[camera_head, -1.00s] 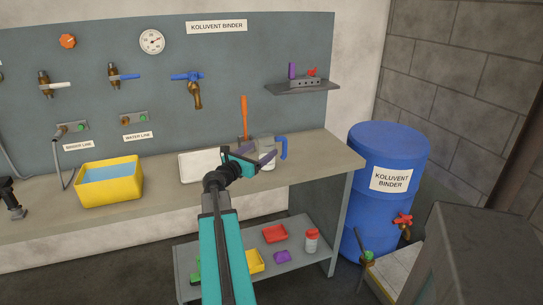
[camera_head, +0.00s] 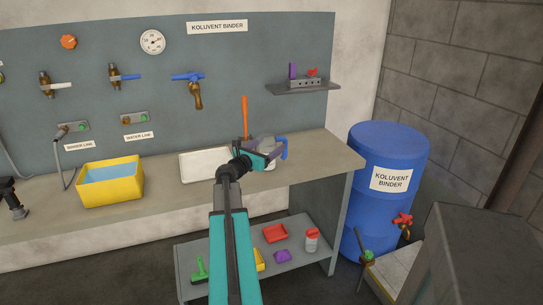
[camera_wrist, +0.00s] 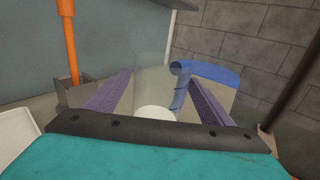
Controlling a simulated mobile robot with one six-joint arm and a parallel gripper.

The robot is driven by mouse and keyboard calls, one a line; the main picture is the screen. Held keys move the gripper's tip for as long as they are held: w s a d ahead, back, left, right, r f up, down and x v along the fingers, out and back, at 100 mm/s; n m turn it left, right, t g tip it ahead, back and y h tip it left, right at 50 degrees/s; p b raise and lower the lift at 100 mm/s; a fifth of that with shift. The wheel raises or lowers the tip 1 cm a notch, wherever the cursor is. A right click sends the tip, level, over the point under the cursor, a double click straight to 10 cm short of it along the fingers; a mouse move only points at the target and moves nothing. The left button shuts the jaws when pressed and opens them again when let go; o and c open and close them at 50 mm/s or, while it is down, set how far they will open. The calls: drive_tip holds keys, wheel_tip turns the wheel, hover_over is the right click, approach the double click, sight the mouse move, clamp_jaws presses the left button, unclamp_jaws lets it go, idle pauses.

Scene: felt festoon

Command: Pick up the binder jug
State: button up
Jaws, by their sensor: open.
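The binder jug is a clear jug (camera_wrist: 152,78) with a blue handle and a whitish bottom. In the head view it stands on the bench, mostly hidden behind my gripper, with its blue handle (camera_head: 283,149) showing at the right. My gripper (camera_head: 272,150) is open at the jug.
An orange upright stick (camera_head: 245,118) stands behind the gripper. A white tray (camera_head: 200,166) and a yellow tub of blue liquid (camera_head: 110,187) are to the left. A small shelf (camera_head: 303,88) hangs above right. A blue barrel (camera_head: 375,215) stands right of the bench (camera_head: 325,155).

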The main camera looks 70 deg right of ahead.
drive_tip(key=c, duration=1.4)
drive_tip(key=shift+o, duration=0.2)
drive_tip(key=shift+w+r, duration=0.1)
drive_tip(key=shift+r, duration=0.1)
